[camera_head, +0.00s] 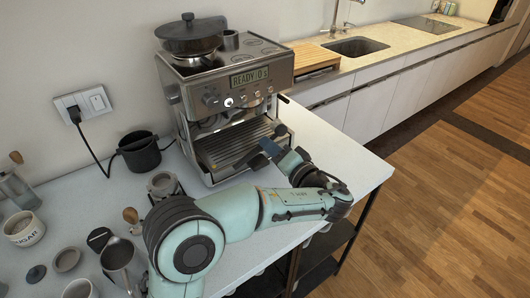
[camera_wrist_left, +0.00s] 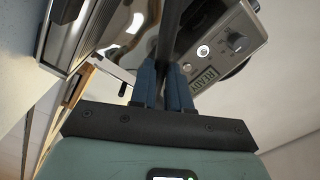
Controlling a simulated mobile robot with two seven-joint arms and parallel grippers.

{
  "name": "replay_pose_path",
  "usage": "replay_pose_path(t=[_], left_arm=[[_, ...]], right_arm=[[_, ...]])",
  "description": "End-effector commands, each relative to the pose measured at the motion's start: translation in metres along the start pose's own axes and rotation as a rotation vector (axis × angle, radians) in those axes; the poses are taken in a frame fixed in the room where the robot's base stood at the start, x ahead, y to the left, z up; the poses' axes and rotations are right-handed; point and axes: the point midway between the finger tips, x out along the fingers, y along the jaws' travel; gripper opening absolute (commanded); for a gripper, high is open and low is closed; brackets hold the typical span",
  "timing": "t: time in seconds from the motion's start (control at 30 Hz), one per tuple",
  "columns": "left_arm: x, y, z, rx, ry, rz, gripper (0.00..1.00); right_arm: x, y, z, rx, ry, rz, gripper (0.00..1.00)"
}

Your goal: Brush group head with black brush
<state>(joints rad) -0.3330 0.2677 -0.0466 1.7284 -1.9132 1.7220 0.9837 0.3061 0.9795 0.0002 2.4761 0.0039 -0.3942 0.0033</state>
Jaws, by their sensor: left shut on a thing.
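The espresso machine (camera_head: 240,75) stands against the wall, its display reading READY. Its group head (camera_head: 213,122) is under the front panel, above the drip tray (camera_head: 235,142), and is partly shadowed. My left gripper (camera_head: 264,152) is in front of the machine, near the drip tray's right side. In the left wrist view the left gripper (camera_wrist_left: 163,88) has its blue fingers closed on a thin black handle, the black brush (camera_wrist_left: 174,35), which runs up towards the machine. Its bristle end is hidden, and I cannot tell whether it touches the group head. My right gripper is not in view.
A black cup (camera_head: 140,152) stands left of the machine, below a wall socket (camera_head: 84,104) with a cable. Several cups, a metal pitcher (camera_head: 121,258) and lids crowd the left counter. A wooden board (camera_head: 313,58) lies behind right. The counter right of my arm is clear.

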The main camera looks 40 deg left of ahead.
Motion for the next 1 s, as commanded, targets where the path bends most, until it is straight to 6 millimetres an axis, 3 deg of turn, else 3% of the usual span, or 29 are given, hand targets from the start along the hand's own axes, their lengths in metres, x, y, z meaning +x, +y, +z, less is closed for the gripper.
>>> replay_pose_path(t=[0.27,1.0], left_arm=[[0.009,-0.001,-0.002,0.0,0.011,-0.004,0.0],[0.077,-0.001,-0.003,0.0,0.01,-0.004,0.0]], right_arm=[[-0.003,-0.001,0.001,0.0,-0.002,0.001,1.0],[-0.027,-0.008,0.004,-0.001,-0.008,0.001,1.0]])
